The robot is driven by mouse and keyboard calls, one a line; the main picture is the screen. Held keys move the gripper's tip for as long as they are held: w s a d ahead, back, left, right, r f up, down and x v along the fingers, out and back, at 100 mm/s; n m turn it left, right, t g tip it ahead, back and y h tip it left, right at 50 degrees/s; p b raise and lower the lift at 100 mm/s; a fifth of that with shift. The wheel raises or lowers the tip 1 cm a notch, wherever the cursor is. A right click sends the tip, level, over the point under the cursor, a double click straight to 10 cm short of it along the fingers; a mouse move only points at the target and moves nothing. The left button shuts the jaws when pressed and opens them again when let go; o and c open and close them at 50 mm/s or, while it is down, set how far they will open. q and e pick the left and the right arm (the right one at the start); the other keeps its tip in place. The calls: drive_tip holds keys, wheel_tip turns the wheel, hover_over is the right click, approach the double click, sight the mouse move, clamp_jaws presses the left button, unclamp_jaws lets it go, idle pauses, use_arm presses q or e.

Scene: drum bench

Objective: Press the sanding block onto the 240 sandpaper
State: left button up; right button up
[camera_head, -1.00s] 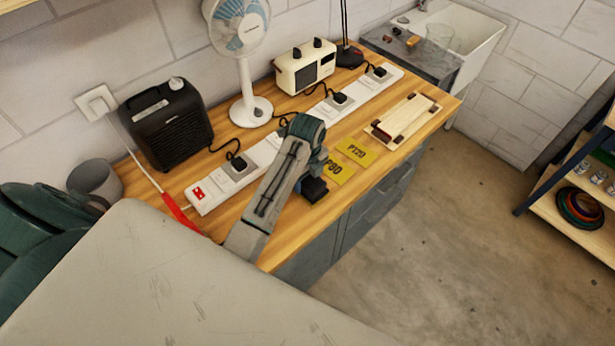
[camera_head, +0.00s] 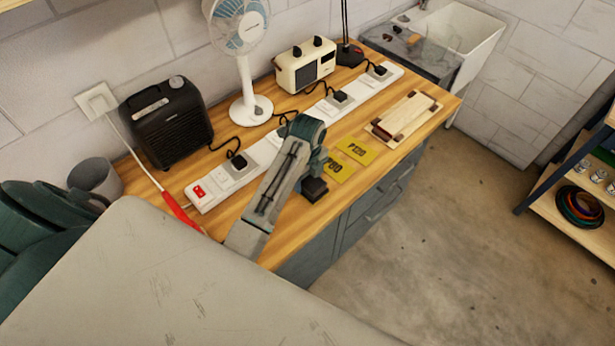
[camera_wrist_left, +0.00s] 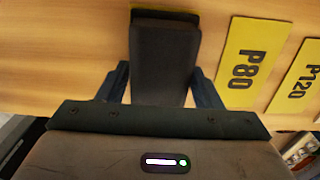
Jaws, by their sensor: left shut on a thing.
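The dark sanding block (camera_wrist_left: 165,62) is between the fingers of my left gripper (camera_wrist_left: 165,88), which is shut on it. In the head view the block (camera_head: 314,190) is low over the bench's front part, below my left gripper (camera_head: 316,175). A yellow strip (camera_wrist_left: 165,10) shows past the block's far end in the wrist view. Its label is hidden, and I cannot tell if the block touches it. The P80 sheet (camera_wrist_left: 252,65) lies right of the block, and the P120 sheet (camera_wrist_left: 300,88) lies beyond it. My right gripper is not in view.
On the wooden bench, a long white power strip (camera_head: 255,160) with plugs runs behind my arm. A black heater (camera_head: 167,122), a white fan (camera_head: 245,100) and a cream radio (camera_head: 304,66) stand at the back. A wooden item (camera_head: 405,117) lies to the right.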

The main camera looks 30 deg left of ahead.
use_arm(q)
drive_tip(key=shift+r, duration=3)
